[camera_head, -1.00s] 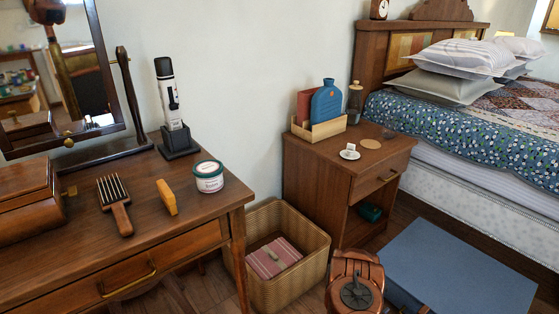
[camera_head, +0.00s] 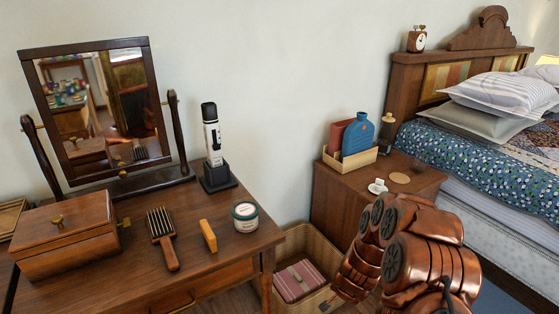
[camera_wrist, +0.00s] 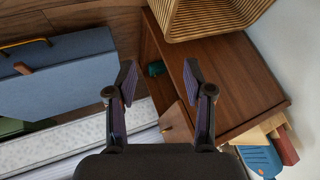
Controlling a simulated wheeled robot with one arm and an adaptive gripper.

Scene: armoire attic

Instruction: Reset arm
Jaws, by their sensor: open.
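My gripper (camera_wrist: 160,80) is open and empty in the wrist view, with its two dark fingers spread apart. The wooden nightstand (camera_wrist: 235,75) lies beyond the fingers, and no object is between them. In the head view my copper-coloured arm is folded at the lower right, in front of the nightstand (camera_head: 335,195) and part of the bed. I cannot make out the gripper's fingers in the head view.
A blue case (camera_wrist: 60,75) and the bed lie left in the wrist view.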

